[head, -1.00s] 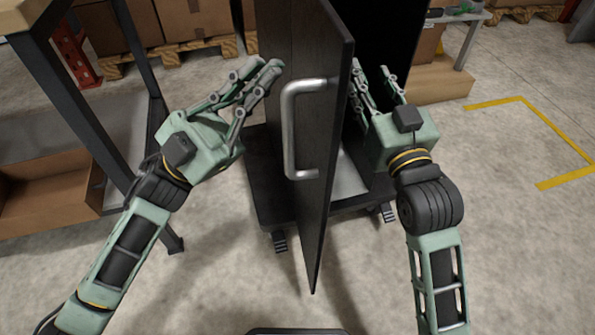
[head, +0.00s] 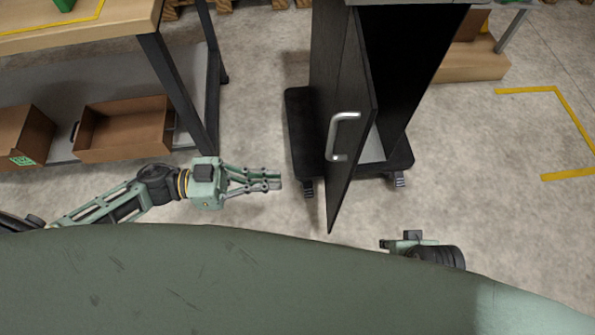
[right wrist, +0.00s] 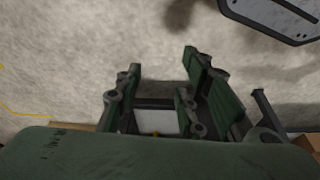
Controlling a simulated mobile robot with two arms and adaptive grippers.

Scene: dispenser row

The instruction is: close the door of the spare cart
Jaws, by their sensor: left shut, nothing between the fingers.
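The spare cart (head: 425,75) is a tall dark cabinet on a wheeled base in the head view. Its dark door (head: 352,85) stands ajar, swung out toward me, with an opening to the dark inside at its right. A silver handle (head: 339,136) is on the door's face. My left gripper (head: 277,180) is shut and empty, left of the door and apart from it. My right gripper is mostly hidden behind my own body in the head view, right of the door's lower corner. Its fingers (right wrist: 160,72) show spread in the right wrist view, with nothing seen held.
A workbench (head: 100,28) with a lower shelf stands at the left, with open brown boxes (head: 125,130) on the shelf. A wooden platform (head: 470,62) is behind the cart at the right. Yellow tape (head: 567,110) marks the floor at the right. The floor beside the cart is clear.

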